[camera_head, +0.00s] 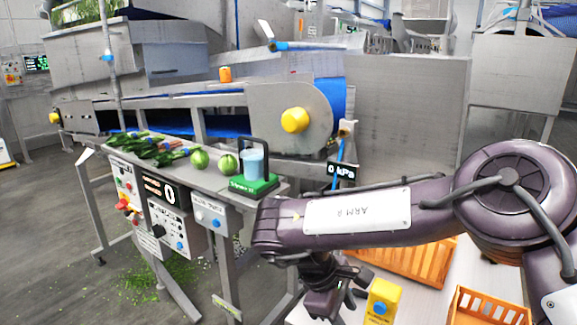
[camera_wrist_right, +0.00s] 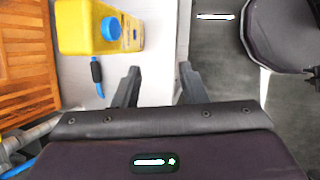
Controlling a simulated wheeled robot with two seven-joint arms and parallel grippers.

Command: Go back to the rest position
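My right arm reaches in from the right in the head view, and my right gripper (camera_head: 328,303) hangs low over the pale table (camera_head: 305,314). In the right wrist view the two fingers of my right gripper (camera_wrist_right: 158,84) stand apart with nothing between them. A yellow bottle or jug (camera_wrist_right: 90,28) with a blue cap lies in view to the left of the fingers, apart from them. It also shows in the head view as a yellow container (camera_head: 382,302) right of the gripper. My left gripper is in no view.
Orange slatted crates (camera_head: 430,262) stand beside and behind the yellow container. A steel bench (camera_head: 180,165) holds green bundles (camera_head: 150,149), two round green items (camera_head: 200,159) and a blue cup (camera_head: 252,163) on a green base. A conveyor (camera_head: 220,105) runs behind. Cut greens (camera_head: 160,275) litter the floor.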

